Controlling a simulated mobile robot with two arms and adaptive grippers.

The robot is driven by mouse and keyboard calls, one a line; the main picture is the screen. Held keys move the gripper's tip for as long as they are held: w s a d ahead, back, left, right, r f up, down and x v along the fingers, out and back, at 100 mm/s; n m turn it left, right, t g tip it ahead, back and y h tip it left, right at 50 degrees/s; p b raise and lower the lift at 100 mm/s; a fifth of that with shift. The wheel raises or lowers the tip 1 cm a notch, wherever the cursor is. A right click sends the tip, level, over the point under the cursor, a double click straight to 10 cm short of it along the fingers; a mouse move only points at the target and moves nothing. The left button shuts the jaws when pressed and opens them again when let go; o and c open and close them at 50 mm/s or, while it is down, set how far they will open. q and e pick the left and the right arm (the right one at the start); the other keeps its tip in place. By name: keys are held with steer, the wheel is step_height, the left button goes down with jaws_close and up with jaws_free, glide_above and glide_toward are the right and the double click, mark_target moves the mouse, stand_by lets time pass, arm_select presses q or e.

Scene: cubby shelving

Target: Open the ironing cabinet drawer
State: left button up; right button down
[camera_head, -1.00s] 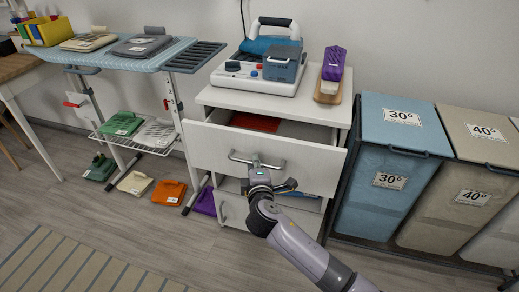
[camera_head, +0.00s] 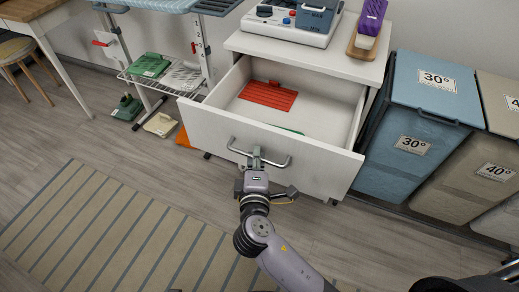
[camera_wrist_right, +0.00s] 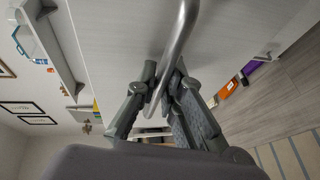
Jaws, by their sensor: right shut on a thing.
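The white cabinet drawer (camera_head: 262,142) is pulled well out in the head view. A red slatted piece (camera_head: 268,95) lies inside it, and a bit of something green (camera_head: 287,129) shows behind the drawer front. A grey metal bar handle (camera_head: 259,155) is on the front. My right gripper (camera_head: 256,158) is shut on the handle near its middle. The handle (camera_wrist_right: 176,50) also shows between the fingers in the right wrist view. My left gripper is not in view.
An iron station (camera_head: 290,22) and a purple item (camera_head: 371,14) stand on the cabinet top. Blue (camera_head: 424,110) and beige (camera_head: 470,160) laundry bins are at the right. A striped rug (camera_head: 110,220) covers floor in front. A metal-legged ironing stand (camera_head: 198,50) is at the left.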

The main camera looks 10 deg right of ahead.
stand_by(0.3)
steer(key=c, duration=2)
jaws_free()
steer(key=shift+o, duration=0.2)
steer(key=shift+s, duration=0.2)
steer(key=v, duration=1.1)
steer(key=shift+s, duration=0.3)
steer(key=shift+a, duration=0.15)
